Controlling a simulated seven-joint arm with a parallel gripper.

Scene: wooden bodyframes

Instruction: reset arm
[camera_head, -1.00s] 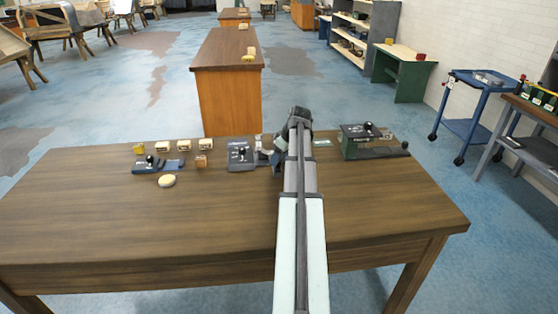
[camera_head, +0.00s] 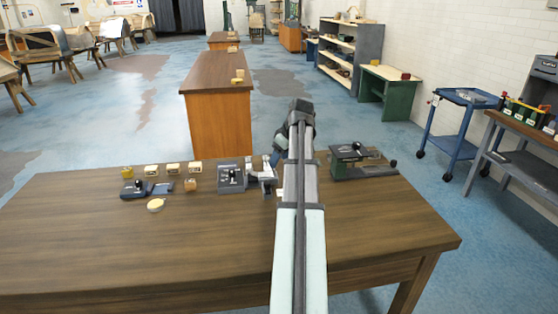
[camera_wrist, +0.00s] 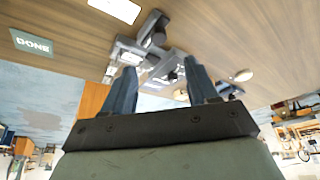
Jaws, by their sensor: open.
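My gripper (camera_wrist: 160,66) is open and empty, its two blue-grey fingers apart in the wrist view. In the head view my arm reaches out over the wooden table (camera_head: 130,240), and its end hides part of the tabletop. A grey device (camera_head: 262,177) stands just left of my arm; grey devices (camera_wrist: 140,47) also show beyond the fingers in the wrist view, apart from them as far as I can tell. A card reading DONE (camera_wrist: 32,44) lies on the tabletop in the wrist view.
Left on the table are a dark device with a black knob (camera_head: 232,179), a blue device (camera_head: 140,188), several small blocks and a pale round piece (camera_head: 156,204). A green device (camera_head: 360,165) stands right of my arm. The front of the table is mostly bare.

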